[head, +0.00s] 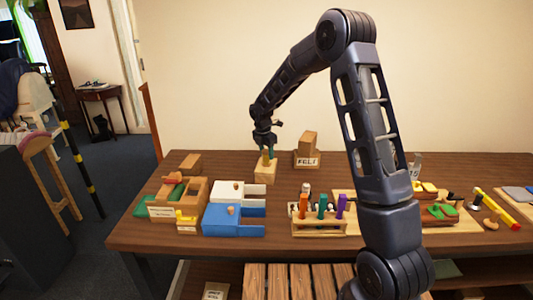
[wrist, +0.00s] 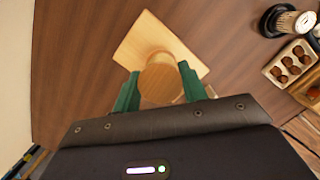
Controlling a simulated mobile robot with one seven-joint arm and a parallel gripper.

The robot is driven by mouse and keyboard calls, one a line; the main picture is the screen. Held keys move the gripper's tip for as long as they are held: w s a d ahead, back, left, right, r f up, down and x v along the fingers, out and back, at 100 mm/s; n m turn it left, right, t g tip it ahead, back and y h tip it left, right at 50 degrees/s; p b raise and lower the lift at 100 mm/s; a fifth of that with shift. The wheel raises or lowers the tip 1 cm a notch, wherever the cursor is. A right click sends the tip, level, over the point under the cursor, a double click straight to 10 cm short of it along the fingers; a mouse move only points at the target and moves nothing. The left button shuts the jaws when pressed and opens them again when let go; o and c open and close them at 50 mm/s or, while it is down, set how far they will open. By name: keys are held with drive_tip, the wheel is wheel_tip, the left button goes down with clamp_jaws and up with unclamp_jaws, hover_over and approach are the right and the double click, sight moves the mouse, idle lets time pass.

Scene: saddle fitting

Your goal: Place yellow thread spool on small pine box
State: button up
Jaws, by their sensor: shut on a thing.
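A round, pale wood-coloured piece that looks like the thread spool (wrist: 162,78) is between the two green fingers of my gripper (wrist: 158,90) in the wrist view. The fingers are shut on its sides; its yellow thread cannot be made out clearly. The small pine box (wrist: 133,45) lies just beyond and beneath it, with its square top partly covered by the spool. In the head view, my gripper (head: 267,153) points down over the pine box (head: 265,173), at the back of the table. I cannot tell whether the spool touches the box top.
A felt-labelled box (head: 307,161) stands right of the pine box. In front are a blue box (head: 232,220), a wooden tray with a green item (head: 178,197), and a rack of coloured handles (head: 322,226). The table's back left is mostly clear.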

drive_tip(key=shift+f, duration=0.1)
drive_tip(key=o, duration=1)
drive_tip(key=shift+c, duration=0.2)
